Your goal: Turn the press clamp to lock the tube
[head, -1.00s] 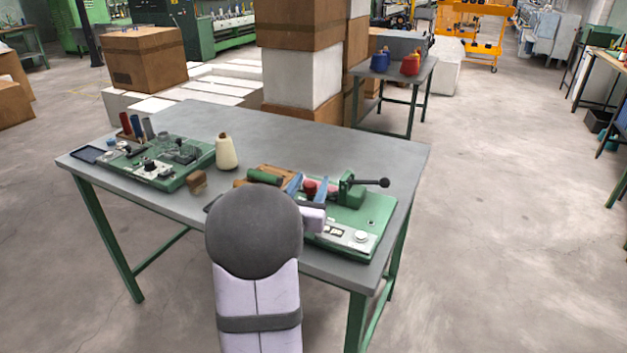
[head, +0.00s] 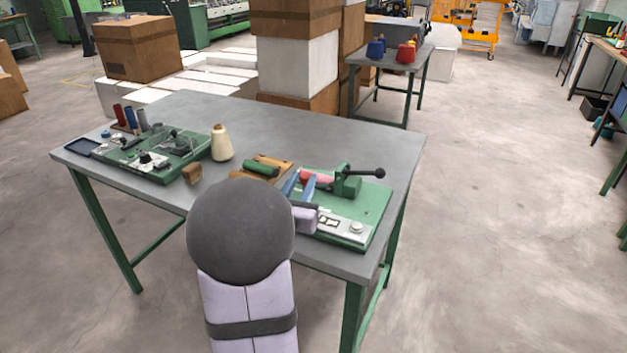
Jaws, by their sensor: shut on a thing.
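The press clamp (head: 346,184) is a green block on the right of the table, with a black ball-ended handle (head: 366,173) pointing right. A red tube (head: 321,178) lies roughly level just left of the clamp block, its right end at or against it. My gripper (head: 300,184), with blue fingers, is shut on the red tube at its left part. The fingers and my arm hide part of the tube and the green base plate (head: 372,214) below. I cannot tell how firmly the tube is seated.
A green tube (head: 261,168) lies on a wooden rack (head: 275,163) left of my gripper. A cream thread cone (head: 221,146) and a small brown block (head: 192,173) stand farther left. Another green device (head: 165,160) is at the left. The table's (head: 300,123) back middle is clear.

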